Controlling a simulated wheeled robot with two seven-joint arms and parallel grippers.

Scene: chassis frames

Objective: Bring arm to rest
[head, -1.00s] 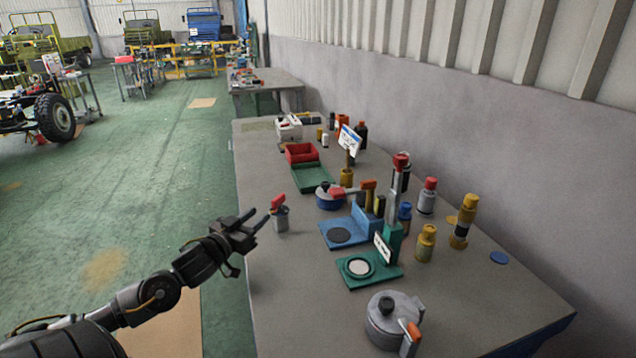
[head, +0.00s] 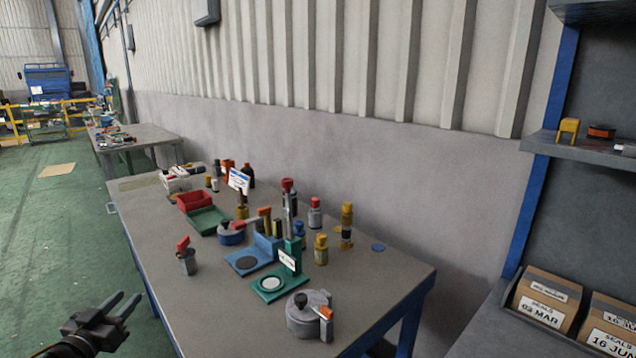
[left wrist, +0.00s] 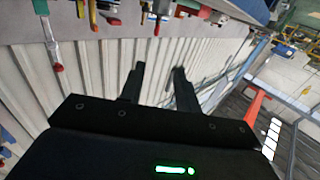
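My left gripper (head: 122,305) shows at the lower left of the head view, beside the near left edge of the grey workbench (head: 160,225) and apart from it. Its two dark fingers are spread, with nothing between them. In the left wrist view the same fingers (left wrist: 160,85) stand apart and empty, with pale ribbed wall panels behind them. A small grey canister with a red top (head: 186,258) stands upright on the bench's left side, beyond the gripper. My right gripper is not in view.
The bench bears a red bin (head: 194,201), a green tray (head: 207,221), a blue fixture (head: 249,262), a green stand (head: 268,287), a grey lidded pot (head: 304,318) and several bottles. A shelf with cardboard boxes (head: 546,300) stands at right.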

